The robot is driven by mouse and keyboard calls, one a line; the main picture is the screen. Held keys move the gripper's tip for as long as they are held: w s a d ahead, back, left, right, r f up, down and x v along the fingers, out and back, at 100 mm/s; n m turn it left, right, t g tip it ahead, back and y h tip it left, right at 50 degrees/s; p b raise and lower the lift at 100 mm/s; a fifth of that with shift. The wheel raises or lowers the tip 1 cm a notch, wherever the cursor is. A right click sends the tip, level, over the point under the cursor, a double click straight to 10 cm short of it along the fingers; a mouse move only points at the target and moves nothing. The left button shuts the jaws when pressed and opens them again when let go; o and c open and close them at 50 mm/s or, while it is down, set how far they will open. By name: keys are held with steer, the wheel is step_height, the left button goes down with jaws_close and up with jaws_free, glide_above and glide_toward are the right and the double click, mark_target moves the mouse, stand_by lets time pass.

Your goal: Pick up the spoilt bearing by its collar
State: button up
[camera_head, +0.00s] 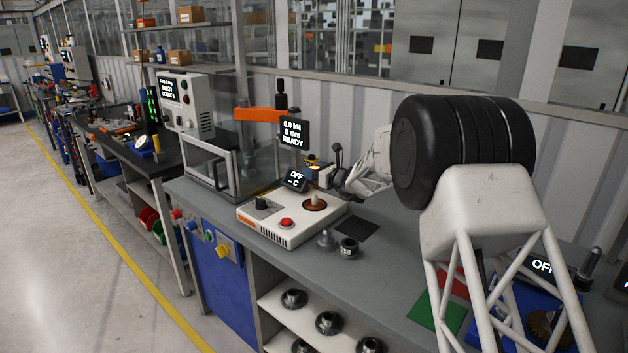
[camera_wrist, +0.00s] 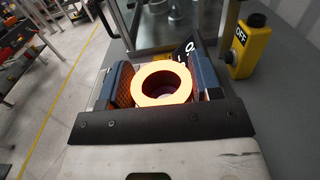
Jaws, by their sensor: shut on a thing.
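My gripper (camera_wrist: 161,80) has blue fingers with brown textured pads. In the wrist view it is shut on a glowing orange-yellow ring (camera_wrist: 144,86), which sits between the pads with its bore facing the camera. A second, darker ring shape shows inside the bore. I cannot tell whether this is the spoilt bearing or its collar. In the head view the gripper end is small and partly hidden near the back of the bench, and the ring is not clear there. A dark bearing (camera_head: 349,248) stands on the bench at the front.
A grey cone-shaped part (camera_head: 326,240) is beside the dark bearing. A yellow switch box (camera_wrist: 245,45) is right of my gripper. Several bearings lie on the shelf below.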

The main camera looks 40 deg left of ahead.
steer(key=shift+r, duration=0.4)
steer(key=shift+d, duration=0.1)
stand_by(0.3)
